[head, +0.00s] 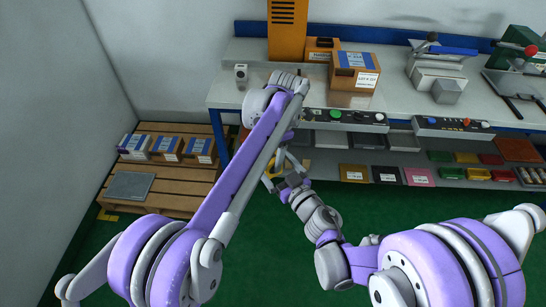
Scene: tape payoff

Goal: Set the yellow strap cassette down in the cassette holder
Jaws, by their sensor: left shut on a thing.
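The yellow strap cassette (270,172) shows only as a small yellow curved piece below the bench front, in the middle of the head view. My left arm comes in from the left, and its gripper (279,165) is shut on the cassette, partly hidden by the arm. My right arm comes in from the right, and its dark end (293,184) is close below and right of the cassette. I cannot tell whether its fingers are open or touch the cassette. I cannot clearly pick out the cassette holder.
A grey bench (232,72) carries an orange machine (287,28), cardboard boxes (354,76), button panels (345,118) and a grey clamp fixture (437,62). Its lower shelf has coloured bins (451,173). A wooden pallet (172,199) holds boxes at left. Green floor is clear in front.

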